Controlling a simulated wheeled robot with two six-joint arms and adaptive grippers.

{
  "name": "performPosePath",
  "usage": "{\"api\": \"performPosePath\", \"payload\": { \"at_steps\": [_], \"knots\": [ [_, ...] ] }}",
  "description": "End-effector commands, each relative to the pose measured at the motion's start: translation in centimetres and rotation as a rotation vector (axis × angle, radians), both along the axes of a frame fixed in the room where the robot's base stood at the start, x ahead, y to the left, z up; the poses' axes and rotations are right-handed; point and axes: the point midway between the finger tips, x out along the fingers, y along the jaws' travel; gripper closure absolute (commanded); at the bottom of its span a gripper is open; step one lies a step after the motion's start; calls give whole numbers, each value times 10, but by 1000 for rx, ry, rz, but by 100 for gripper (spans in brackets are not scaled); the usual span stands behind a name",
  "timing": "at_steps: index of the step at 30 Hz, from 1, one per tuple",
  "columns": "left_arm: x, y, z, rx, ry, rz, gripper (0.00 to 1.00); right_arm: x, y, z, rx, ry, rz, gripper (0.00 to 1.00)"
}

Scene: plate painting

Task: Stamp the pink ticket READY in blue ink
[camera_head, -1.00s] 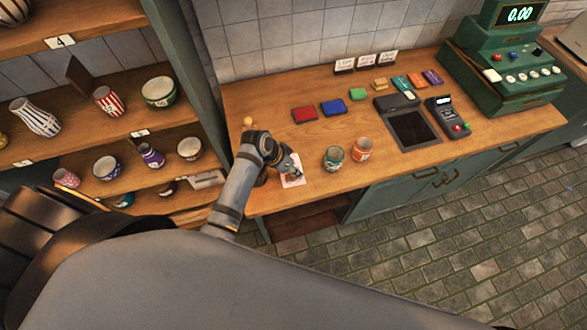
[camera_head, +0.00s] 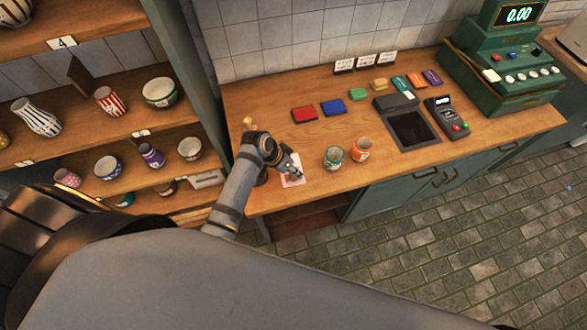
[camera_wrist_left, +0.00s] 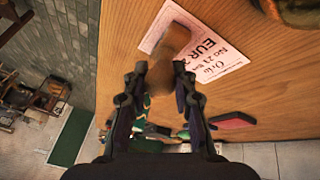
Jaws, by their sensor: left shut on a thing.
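The pink ticket (camera_head: 294,183) lies on the wooden counter near its front left edge. In the wrist view the ticket (camera_wrist_left: 221,52) shows printed text, and part of it is covered. My left gripper (camera_head: 291,171) is over the ticket in the head view. In the wrist view my left gripper (camera_wrist_left: 160,67) is shut on a brown wooden stamp (camera_wrist_left: 172,42), which stands over the ticket. The stamp's face is hidden, so I cannot tell whether it touches the paper. A blue ink pad (camera_head: 333,107) lies farther back on the counter. My right gripper is not in view.
A red pad (camera_head: 304,114) and a green pad (camera_head: 357,94) flank the blue one. A green cup (camera_head: 333,158) and an orange cup (camera_head: 362,150) stand right of the ticket. A wooden knob (camera_head: 248,122) is at the left. Shelves of pottery stand beyond the counter's left end.

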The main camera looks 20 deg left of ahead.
Motion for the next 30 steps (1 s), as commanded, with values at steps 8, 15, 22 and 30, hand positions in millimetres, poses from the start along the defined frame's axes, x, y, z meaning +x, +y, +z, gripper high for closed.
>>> {"api": "performPosePath", "payload": {
  "at_steps": [8, 15, 22, 30],
  "knots": [
    [-2, 0, -3, 2, 6, -1, 94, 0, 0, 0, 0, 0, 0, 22],
    [-2, 0, -3, 2, 7, -1, 94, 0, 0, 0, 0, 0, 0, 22],
    [-1, 0, 12, 1, 3, -1, 94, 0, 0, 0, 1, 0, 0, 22],
    [0, 0, 38, 0, 1, -1, 94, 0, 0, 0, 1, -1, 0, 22]
  ]
}}
